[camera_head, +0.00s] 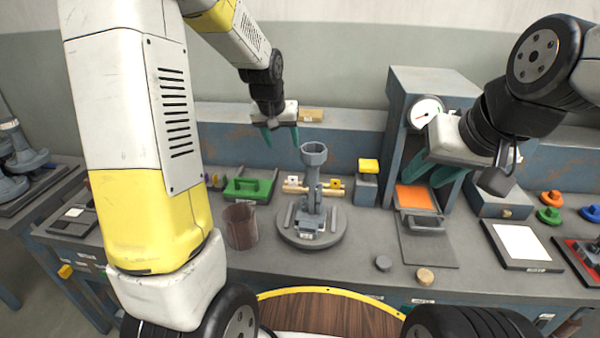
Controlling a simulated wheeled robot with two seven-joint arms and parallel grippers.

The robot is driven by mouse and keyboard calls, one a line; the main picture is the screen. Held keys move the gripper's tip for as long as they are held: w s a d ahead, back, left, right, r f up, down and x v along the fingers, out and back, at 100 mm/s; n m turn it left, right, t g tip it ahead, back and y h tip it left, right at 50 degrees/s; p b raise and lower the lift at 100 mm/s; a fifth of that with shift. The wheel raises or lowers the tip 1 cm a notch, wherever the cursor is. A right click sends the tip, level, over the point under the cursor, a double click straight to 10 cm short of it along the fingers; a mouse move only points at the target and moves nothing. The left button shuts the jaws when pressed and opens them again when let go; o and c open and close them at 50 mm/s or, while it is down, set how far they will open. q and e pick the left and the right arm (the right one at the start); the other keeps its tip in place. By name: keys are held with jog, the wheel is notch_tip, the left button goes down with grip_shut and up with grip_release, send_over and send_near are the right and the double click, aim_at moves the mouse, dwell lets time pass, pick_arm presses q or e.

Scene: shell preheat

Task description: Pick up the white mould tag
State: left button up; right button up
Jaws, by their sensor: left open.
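A small white tag (294,179), which looks like the white mould tag, sits on a pale wooden piece on the workbench, left of the round grey fixture's post. It is too small to make out in detail. My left gripper (281,137) is open and empty, pointing down above and slightly left of the tag, clearly apart from it. My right gripper (431,174) hangs in front of the gauge cabinet on the right. Its teal fingers are seen at a slant, so their gap is unclear.
A round grey fixture (338,232) with an upright post stands mid-bench. A green tray (248,188) and a brown cup (240,228) are left of it. A yellow tag (335,184) lies beside the post. The gauge cabinet (397,125) stands right; bench front is mostly clear.

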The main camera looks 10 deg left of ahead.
pick_arm(q)
send_near(293, 177)
jog(key=shift+y, duration=0.3)
jog(key=x, duration=1)
jog(key=shift+w+d+f, duration=0.15)
jog(key=shift+w, duration=0.05)
grip_shut()
